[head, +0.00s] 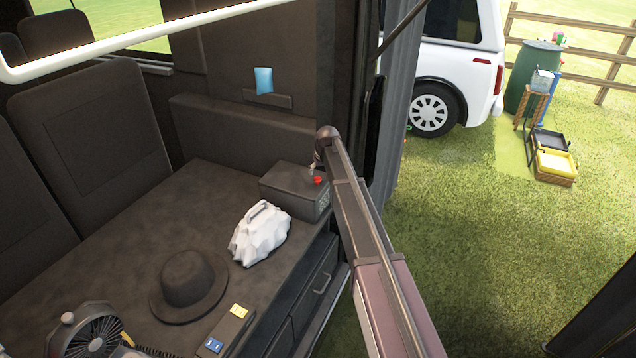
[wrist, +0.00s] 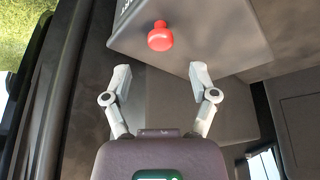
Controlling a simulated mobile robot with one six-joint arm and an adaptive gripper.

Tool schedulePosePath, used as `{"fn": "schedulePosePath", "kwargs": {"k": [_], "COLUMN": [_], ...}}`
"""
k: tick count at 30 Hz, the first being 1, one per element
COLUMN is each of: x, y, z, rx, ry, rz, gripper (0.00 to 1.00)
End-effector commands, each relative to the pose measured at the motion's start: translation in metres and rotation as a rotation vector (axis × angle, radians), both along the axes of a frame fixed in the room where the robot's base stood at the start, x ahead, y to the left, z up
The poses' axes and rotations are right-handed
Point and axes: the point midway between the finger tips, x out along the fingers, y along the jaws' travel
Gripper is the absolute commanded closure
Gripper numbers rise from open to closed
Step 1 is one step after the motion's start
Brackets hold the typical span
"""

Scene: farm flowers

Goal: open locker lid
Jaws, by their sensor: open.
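A small dark grey box (head: 290,188), which looks like the locker, sits at the far right end of the dark bench. A red knob (head: 318,180) is on it, and the box appears closed. In the wrist view the red knob (wrist: 160,36) stands out from the grey box face (wrist: 205,35). My gripper (wrist: 160,72) is open and empty, its two pale fingers apart. The knob lies just beyond the fingertips, roughly centred between them, and does not look gripped. In the head view my gripper (head: 315,169) is small and partly hidden by my arm, close to the knob.
A white crumpled bag (head: 262,232), a dark hat (head: 188,285) and a fan (head: 88,335) are on the bench. A drawer front with a handle (head: 322,283) is below the bench edge. A blue packet (head: 264,80) is on the back wall. Grass lies outside at right.

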Motion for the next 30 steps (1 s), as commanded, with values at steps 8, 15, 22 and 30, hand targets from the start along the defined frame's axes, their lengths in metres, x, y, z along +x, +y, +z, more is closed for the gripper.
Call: {"fn": "schedulePosePath", "kwargs": {"k": [8,15,22,30], "x": [0.009,0.016,0.018,0.019], "y": [0.002,0.004,0.005,0.005], "z": [-0.025,-0.040,-0.046,-0.046], "rx": [0.000,0.000,0.000,0.000], "ry": [0.000,0.000,0.000,0.000], "rz": [0.000,0.000,0.000,0.000], "gripper": [0.25,0.25,0.25,0.25]}}
